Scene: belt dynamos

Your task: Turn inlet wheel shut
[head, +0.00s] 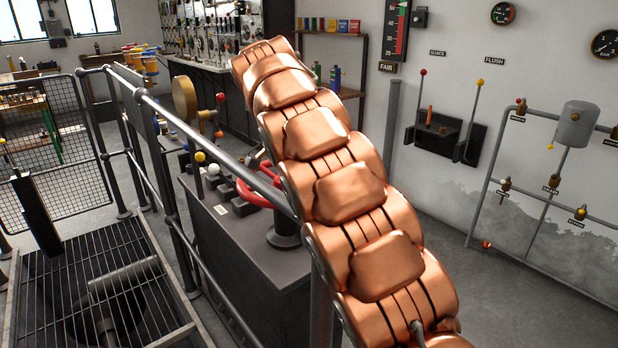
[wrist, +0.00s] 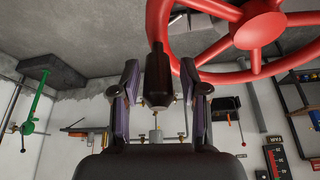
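A red spoked handwheel (head: 262,196) sits on a dark post at the dark cabinet in the head view, partly hidden by my copper arm. I see no label naming it the inlet wheel. The red wheel (wrist: 258,32) fills the top right of the wrist view, with hub, spokes and part of the rim showing. A dark tapered handle (wrist: 157,80) appears by its left rim. My gripper (wrist: 159,88) is open, with one finger on each side of this handle and a visible gap on both sides. Whether the handle lies fully between the fingers in depth is unclear.
A grey railing (head: 178,122) runs between the floor grating (head: 95,285) and the cabinet (head: 265,260). Levers with yellow, white and red knobs stand on the cabinet beside the wheel. A wall lever box (head: 440,135) and pipes (head: 487,185) are at the right. Floor right of my arm is clear.

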